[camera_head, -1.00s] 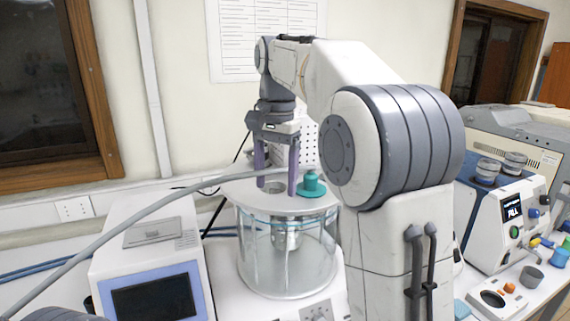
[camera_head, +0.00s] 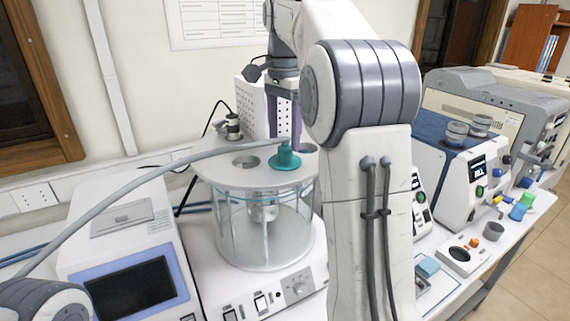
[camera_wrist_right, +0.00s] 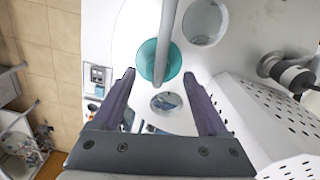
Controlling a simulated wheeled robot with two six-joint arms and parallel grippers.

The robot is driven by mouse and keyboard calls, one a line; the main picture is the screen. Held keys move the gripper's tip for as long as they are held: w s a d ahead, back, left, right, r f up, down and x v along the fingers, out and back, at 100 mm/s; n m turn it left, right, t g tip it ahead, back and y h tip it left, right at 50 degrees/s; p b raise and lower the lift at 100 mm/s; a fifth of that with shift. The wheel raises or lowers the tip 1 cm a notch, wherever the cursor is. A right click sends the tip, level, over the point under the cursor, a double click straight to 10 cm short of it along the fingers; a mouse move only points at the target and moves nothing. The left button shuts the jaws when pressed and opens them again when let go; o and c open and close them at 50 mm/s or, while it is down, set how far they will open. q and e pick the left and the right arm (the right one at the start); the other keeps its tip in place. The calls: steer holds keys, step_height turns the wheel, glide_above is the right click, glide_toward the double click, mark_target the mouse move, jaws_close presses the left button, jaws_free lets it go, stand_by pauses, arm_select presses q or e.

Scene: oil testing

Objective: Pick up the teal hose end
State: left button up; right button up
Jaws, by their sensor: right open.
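The teal hose end (camera_head: 285,158) is a round, flanged fitting with a narrower top. It sits on the grey lid (camera_head: 232,178) of a glass vessel, and a grey hose (camera_head: 150,176) runs to it from the left. In the right wrist view the teal hose end (camera_wrist_right: 147,66) is a disc partly covered by the hose (camera_wrist_right: 166,40). My right gripper (camera_head: 284,136) hangs above and just behind it, fingers pointing down. The right wrist view shows the gripper (camera_wrist_right: 161,78) open and empty, the teal disc ahead of its fingertips. My left gripper is out of view.
The glass vessel (camera_head: 262,232) stands on a white base. A white device with a dark screen (camera_head: 131,288) is at left. A perforated box (camera_head: 256,105) stands behind the lid. Several instruments, including a blue-topped one (camera_head: 456,180), fill the bench at right.

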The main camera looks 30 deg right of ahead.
mark_target(285, 146)
steer(key=shift+s+f, duration=0.15)
steer(key=shift+f, duration=1.7)
jaws_close()
steer(key=shift+r, duration=0.15)
